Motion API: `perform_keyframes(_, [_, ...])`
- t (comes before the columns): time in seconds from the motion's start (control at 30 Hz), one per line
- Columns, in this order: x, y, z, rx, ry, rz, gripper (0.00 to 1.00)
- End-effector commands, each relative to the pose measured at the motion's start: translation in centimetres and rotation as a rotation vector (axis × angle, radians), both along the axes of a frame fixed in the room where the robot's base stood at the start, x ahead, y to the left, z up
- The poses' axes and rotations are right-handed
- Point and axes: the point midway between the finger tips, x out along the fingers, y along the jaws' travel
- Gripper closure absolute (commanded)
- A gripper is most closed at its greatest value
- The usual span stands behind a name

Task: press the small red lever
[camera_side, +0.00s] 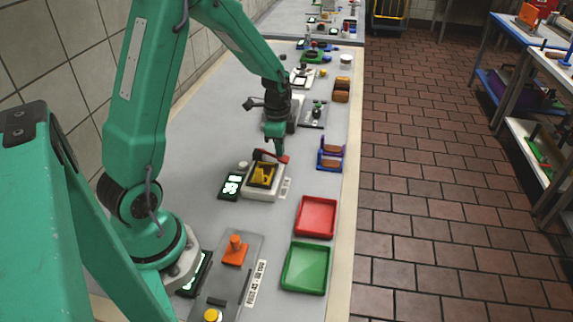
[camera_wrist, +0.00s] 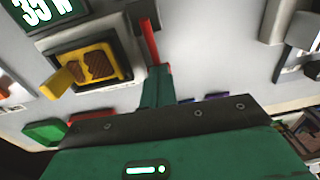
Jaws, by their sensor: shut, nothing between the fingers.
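The small red lever (camera_side: 271,156) is on a white press-like device (camera_side: 262,194) in the middle of the bench. In the wrist view the lever (camera_wrist: 149,42) is a thin red bar running from a dark mount towards my fingers. My gripper (camera_side: 280,152) points down, shut and empty, right at the lever's free end. In the wrist view the shut fingers (camera_wrist: 158,72) overlap that end; I cannot tell whether they touch it. A yellow frame (camera_wrist: 85,65) with a brown piece inside sits in the device.
A display (camera_side: 231,184) stands left of the device. A red tray (camera_side: 316,217) and a green tray (camera_side: 305,267) lie nearer the camera on the right. A blue rack (camera_side: 331,154) stands right of the device. More equipment lines the bench behind.

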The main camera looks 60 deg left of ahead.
Motion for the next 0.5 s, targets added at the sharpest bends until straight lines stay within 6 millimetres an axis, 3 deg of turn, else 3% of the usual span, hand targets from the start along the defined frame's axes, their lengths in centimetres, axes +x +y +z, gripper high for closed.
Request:
perform_keyframes(0.23, [-1.8, 1.6, 0.6, -0.001, 0.008, 0.004, 1.0])
perform_keyframes(0.5, [-2.0, 1.7, 0.6, -0.002, 0.011, 0.003, 1.0])
